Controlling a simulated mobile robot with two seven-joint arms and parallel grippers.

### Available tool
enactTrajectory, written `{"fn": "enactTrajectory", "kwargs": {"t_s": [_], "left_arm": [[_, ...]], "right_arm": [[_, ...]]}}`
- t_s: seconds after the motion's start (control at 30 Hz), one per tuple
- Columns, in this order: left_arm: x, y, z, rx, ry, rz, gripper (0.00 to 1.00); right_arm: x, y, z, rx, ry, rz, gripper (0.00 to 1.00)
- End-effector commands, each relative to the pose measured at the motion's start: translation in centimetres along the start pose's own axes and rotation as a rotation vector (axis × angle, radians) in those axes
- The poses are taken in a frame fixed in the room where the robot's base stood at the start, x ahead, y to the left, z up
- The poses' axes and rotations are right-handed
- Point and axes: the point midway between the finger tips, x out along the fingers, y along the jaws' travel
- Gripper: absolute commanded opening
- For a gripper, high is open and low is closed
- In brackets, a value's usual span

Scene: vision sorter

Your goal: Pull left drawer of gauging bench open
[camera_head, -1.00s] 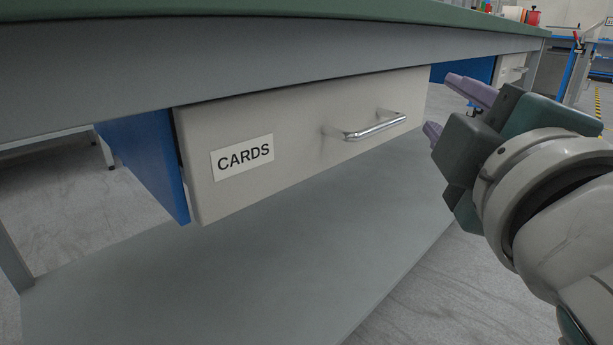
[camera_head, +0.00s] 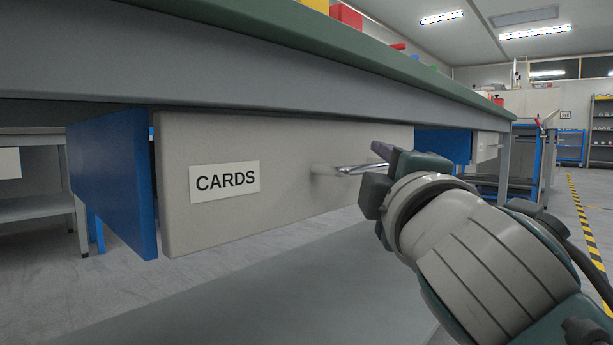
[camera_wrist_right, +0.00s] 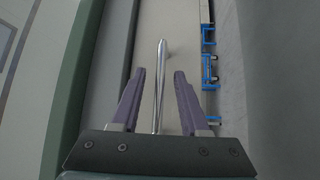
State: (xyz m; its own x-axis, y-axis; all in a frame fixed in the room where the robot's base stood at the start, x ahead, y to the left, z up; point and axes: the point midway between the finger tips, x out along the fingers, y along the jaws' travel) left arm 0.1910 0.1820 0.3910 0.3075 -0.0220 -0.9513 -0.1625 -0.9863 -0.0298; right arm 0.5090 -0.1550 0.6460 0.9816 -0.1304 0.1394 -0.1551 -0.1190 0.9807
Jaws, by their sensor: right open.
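The drawer front (camera_head: 285,205), beige with a CARDS label (camera_head: 225,182), sits under the bench top against a blue housing (camera_head: 110,185). A thin dark gap shows between front and housing. Its silver bar handle (camera_head: 348,170) is partly hidden by my right gripper (camera_head: 382,152). In the right wrist view the handle (camera_wrist_right: 161,60) runs between the two purple fingers of my right gripper (camera_wrist_right: 160,72). The fingers are open, one on each side of the bar, with clear space beside it. My left gripper is not in view.
The green bench top (camera_head: 240,18) with its grey apron (camera_head: 250,90) overhangs the drawer. A grey lower shelf (camera_head: 300,290) lies below. Another blue drawer housing (camera_head: 440,146) is farther right under the bench. Red and yellow blocks stand on top.

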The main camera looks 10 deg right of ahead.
Motion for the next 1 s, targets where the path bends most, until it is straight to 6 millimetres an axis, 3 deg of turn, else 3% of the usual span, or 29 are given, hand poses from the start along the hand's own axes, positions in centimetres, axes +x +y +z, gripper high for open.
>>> {"fn": "enactTrajectory", "kwargs": {"t_s": [0.2, 0.5, 0.9, 1.0], "left_arm": [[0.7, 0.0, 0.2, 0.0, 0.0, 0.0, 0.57], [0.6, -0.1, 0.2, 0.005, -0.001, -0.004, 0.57], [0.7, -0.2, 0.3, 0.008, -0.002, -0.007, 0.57], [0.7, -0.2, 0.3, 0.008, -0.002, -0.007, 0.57]], "right_arm": [[1.5, -0.1, 0.1, 0.0, -0.001, 0.0, 0.45], [1.6, 0.0, 0.0, 0.001, -0.001, -0.001, 0.44], [1.6, 0.0, 0.0, 0.001, -0.001, -0.001, 0.0], [1.6, 0.0, 0.0, 0.001, -0.001, -0.001, 0.0]]}}
